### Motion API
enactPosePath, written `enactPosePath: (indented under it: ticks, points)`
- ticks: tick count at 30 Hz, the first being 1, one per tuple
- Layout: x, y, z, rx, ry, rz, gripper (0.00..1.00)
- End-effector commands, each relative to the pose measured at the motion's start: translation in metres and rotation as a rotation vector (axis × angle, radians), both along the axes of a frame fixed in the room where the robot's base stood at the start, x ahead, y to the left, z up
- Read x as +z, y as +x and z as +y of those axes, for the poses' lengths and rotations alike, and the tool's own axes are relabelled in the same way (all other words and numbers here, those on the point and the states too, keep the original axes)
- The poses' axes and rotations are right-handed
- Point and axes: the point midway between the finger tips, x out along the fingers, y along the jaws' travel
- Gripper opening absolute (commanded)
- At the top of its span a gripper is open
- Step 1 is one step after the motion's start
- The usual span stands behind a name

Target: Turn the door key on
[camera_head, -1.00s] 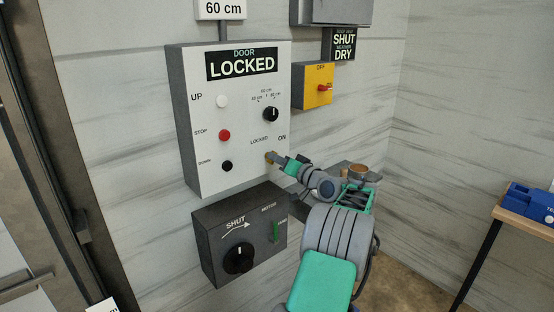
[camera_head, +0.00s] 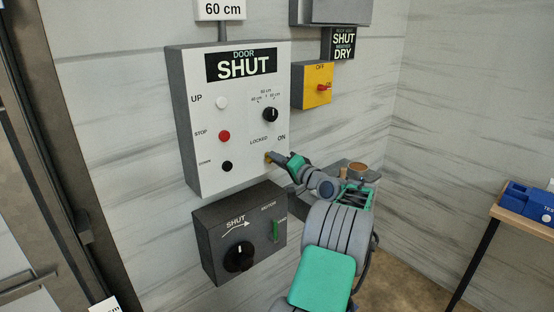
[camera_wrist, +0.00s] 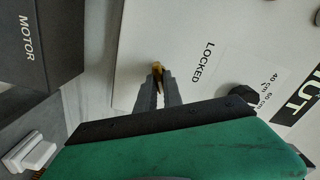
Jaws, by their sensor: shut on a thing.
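The door control panel (camera_head: 204,170) is a white-faced box on the wall. Its display (camera_head: 241,66) reads "DOOR SHUT". The brass door key (camera_wrist: 157,66) sits at the panel's lower right, below the "LOCKED" and "ON" labels; in the head view it is mostly hidden by my gripper. My gripper (camera_head: 272,159) is at the key. In the wrist view my gripper (camera_wrist: 157,76) has its two grey fingers closed on the key, with the brass showing between the tips.
A dark motor box (camera_head: 215,215) with a black "SHUT" knob (camera_head: 239,257) is below the panel. A yellow switch box (camera_head: 312,95) marked "OFF" is to the right. A table with blue boxes (camera_head: 524,200) stands far right.

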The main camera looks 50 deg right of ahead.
Motion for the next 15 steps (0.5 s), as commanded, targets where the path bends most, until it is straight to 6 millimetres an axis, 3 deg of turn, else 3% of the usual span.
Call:
enactPosePath:
  ticks: [5, 6, 15]
  points:
    - [0.0002, -0.0003, -0.0004, -0.001, 0.001, -0.001, 0.0]
    - [0.0002, -0.0003, -0.0004, -0.001, 0.001, -0.001, 0.12]
    - [0.0, 0.0002, 0.0001, 0.0, 0.0, 0.0, 0.33]
